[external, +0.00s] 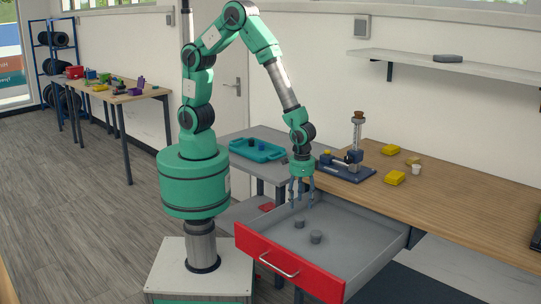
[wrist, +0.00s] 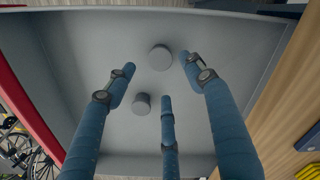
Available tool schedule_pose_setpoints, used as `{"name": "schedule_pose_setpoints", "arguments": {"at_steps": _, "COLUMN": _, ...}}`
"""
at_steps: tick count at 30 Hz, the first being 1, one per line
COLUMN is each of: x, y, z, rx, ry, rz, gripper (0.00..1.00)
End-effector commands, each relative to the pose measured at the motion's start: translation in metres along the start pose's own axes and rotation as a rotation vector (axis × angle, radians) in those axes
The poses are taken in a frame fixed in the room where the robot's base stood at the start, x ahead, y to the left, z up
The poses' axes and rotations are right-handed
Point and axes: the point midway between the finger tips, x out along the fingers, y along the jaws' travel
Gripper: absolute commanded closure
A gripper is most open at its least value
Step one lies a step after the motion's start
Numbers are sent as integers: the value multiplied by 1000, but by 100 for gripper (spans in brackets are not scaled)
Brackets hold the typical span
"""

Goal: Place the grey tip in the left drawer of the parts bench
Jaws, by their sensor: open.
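The red-fronted drawer (external: 285,262) of the parts bench is pulled out. Two small grey round pieces lie apart on its floor: one (external: 299,222) farther back and one (external: 316,237) nearer the front in the external view. The wrist view shows both pieces, one (wrist: 160,57) higher and one (wrist: 141,104) lower in the picture. I cannot tell for certain which is the grey tip. My gripper (external: 300,203) points down over the drawer with its blue fingers spread and nothing between them. In the wrist view, the fingers (wrist: 160,76) spread above the drawer floor, around the two pieces.
The wooden bench top (external: 455,205) holds a blue-based press (external: 346,170), yellow blocks (external: 394,178) and a white cup (external: 416,169). A teal tray (external: 256,150) stands on a grey table to the left. The drawer walls surround the space below my fingers.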

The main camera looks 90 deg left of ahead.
Motion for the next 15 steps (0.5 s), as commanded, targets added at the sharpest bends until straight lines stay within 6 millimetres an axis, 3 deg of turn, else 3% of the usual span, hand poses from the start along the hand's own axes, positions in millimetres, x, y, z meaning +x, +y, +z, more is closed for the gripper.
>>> {"name": "schedule_pose_setpoints", "arguments": {"at_steps": 6, "x": -26, "y": 0, "z": 0, "rx": 0, "ry": 0, "rz": 0, "gripper": 47}}
{"name": "schedule_pose_setpoints", "arguments": {"at_steps": 15, "x": -33, "y": 0, "z": 0, "rx": 0, "ry": 0, "rz": 0, "gripper": 47}}
